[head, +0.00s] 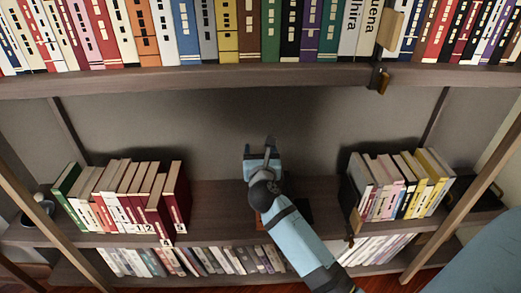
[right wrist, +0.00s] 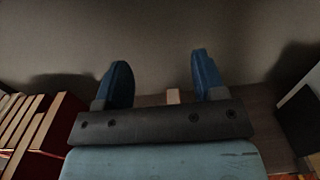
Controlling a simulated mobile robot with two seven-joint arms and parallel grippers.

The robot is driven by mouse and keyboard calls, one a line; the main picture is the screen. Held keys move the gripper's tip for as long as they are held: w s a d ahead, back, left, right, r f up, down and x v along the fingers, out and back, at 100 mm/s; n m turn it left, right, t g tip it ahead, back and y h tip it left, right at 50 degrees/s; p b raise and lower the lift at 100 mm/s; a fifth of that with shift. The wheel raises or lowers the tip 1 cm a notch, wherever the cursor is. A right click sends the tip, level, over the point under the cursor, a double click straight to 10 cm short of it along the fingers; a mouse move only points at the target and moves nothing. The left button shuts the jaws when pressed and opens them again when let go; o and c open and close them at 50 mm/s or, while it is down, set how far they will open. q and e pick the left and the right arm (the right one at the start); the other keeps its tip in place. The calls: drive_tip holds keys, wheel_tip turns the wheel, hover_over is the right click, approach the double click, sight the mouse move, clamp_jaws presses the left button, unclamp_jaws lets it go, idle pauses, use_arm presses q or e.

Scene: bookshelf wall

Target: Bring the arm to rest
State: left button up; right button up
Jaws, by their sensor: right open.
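My right gripper (head: 262,150) is over the middle shelf, in the gap between two groups of books. In the right wrist view its two blue fingers (right wrist: 163,80) stand wide apart with nothing held between them. A small pale block-like thing (right wrist: 173,96) shows beyond the gripper, between the fingers in the picture; I cannot tell what it is. My right arm (head: 298,240) reaches in from the lower right. My left gripper is in neither view.
Red-spined books (head: 175,200) stand left of the gripper on the middle shelf (head: 220,205); pale and yellow books (head: 405,180) stand right. A full row of books (head: 200,35) fills the upper shelf (head: 180,80). More books (head: 235,260) fill the lower shelf. Slanting wooden posts (head: 470,190) flank the front.

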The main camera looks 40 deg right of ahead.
drive_tip(key=s+a+r+n+t+y, duration=0.1)
drive_tip(key=s+a+n+t+y, duration=0.2)
drive_tip(key=s+a+n+y, duration=0.7)
drive_tip(key=s+a+r+n+t+y, duration=0.1)
drive_tip(key=a+r+n+t+y, duration=0.2)
drive_tip(key=n, duration=1.3)
drive_tip(key=s+a+f+n+g+y, duration=0.3)
drive_tip(key=s+a+f+n+g, duration=0.55)
drive_tip(key=n, duration=1.05)
use_arm(q)
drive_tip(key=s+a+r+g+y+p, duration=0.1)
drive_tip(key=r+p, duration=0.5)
drive_tip(key=p, duration=1)
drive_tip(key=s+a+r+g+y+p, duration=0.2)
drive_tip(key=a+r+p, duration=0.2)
drive_tip(key=p, duration=1.3)
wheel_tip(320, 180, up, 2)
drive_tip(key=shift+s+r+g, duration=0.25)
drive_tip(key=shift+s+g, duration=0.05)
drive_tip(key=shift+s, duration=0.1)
use_arm(e)
drive_tip(key=s+d+r+g+h, duration=0.1)
drive_tip(key=s+d+r, duration=0.1)
drive_tip(key=r, duration=0.4)
drive_tip(key=s+d+r+h, duration=0.2)
drive_tip(key=s+r, duration=0.3)
drive_tip(key=r, duration=0.1)
drive_tip(key=shift+s+d+r+g, duration=0.15)
drive_tip(key=shift+d+r+g, duration=0.1)
drive_tip(key=shift+d+g, duration=0.1)
